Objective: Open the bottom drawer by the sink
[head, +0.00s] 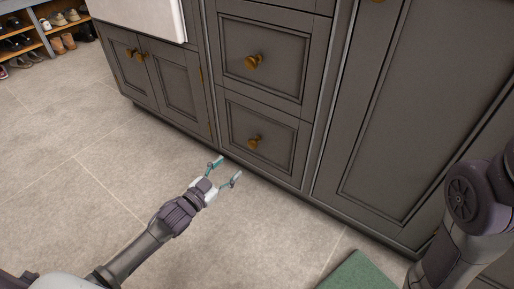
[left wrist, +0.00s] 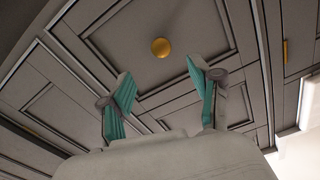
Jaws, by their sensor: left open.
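The bottom drawer (head: 278,153) is a dark grey panelled front with a round brass knob (head: 254,142), low in the cabinet to the right of the sink (head: 150,14). It looks shut. My left gripper (head: 226,171) is open and empty, in front of the drawer and below and left of its knob in the head view. In the left wrist view a drawer front fills the upper middle, its brass knob (left wrist: 160,47) beyond and between the open fingers (left wrist: 163,92), apart from them. My right gripper is out of view; only my right arm shows at the right edge.
Another drawer with a brass knob (head: 253,62) is above. Cabinet doors (head: 165,78) are under the sink, and a tall cabinet door (head: 420,110) stands right. A green mat (head: 362,274) lies at bottom. A shoe rack (head: 45,32) is far left. The tiled floor is mostly clear.

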